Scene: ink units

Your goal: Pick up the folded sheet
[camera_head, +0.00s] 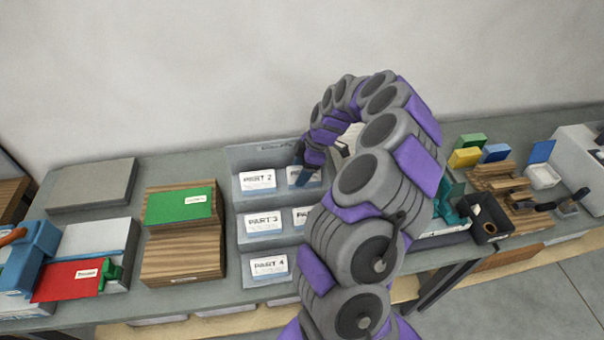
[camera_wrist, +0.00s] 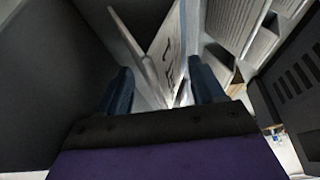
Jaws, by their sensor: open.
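A pale folded sheet (camera_wrist: 165,50) with dark marks stands on edge in the wrist view, with its two leaves spread in a V. My gripper (camera_wrist: 163,88) is open, with one blue finger on each side of the sheet's lower part. I cannot tell whether either finger touches it. In the head view my gripper (camera_head: 303,172) points down at the upper right of a grey rack (camera_head: 240,215) with labelled cards. My own arm hides much of the rack's right side, and I cannot make out the sheet there.
Left of the rack are wooden blocks (camera_head: 180,255) with a green card (camera_head: 180,206), a grey slab (camera_head: 92,186) and a red card (camera_head: 68,281). At right stand small coloured boxes (camera_head: 466,157) and a black holder (camera_head: 486,220). Dark walls (camera_wrist: 50,80) flank my gripper closely.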

